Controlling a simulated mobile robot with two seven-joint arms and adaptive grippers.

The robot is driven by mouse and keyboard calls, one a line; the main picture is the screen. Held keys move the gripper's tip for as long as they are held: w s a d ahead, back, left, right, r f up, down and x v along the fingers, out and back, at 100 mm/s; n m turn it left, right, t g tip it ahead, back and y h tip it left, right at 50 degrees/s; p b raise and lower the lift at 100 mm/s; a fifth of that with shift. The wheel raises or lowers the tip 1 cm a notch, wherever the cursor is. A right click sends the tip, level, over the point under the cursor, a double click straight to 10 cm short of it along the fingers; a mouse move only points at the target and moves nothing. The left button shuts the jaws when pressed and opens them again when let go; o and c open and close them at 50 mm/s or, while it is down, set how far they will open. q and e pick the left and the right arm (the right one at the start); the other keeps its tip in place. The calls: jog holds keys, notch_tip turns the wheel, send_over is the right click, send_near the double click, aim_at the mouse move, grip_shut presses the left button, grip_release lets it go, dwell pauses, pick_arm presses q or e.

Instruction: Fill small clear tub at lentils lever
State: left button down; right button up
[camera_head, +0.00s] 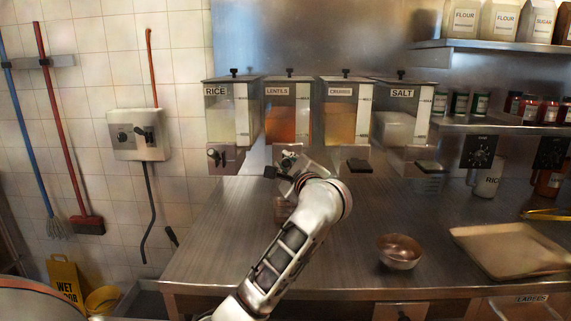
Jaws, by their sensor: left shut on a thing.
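The lentils dispenser (289,118) is a clear hopper with orange contents and a LENTILS label, second from the left in the row. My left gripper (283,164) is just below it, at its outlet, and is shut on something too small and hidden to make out. The gripper and wrist cover the lentils lever, so I cannot tell whether they touch it. My right gripper is not in view.
The rice dispenser (228,115) stands left of the lentils; the crumbs (342,115) and salt (402,125) dispensers stand right. A metal bowl (400,252) and a tray (510,250) are on the steel counter (340,225). The middle counter is mostly clear.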

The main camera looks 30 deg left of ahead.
pick_arm(q)
jog(key=shift+w+r+g+h+p, duration=0.1)
jog(key=shift+r+g+h+p, duration=0.2)
jog(key=shift+r+g+p, duration=0.25)
jog(key=p, duration=0.1)
jog(key=r+m+g+h+p, duration=0.1)
jog(key=p, duration=0.1)
jog(key=shift+w+a+r+p, duration=0.15)
jog(key=shift+w+a+p, duration=0.05)
jog(key=shift+w+p, duration=0.1)
jog(key=shift+h, duration=0.4)
jog(key=c, duration=1.9)
grip_release()
jog(key=shift+f, duration=0.2)
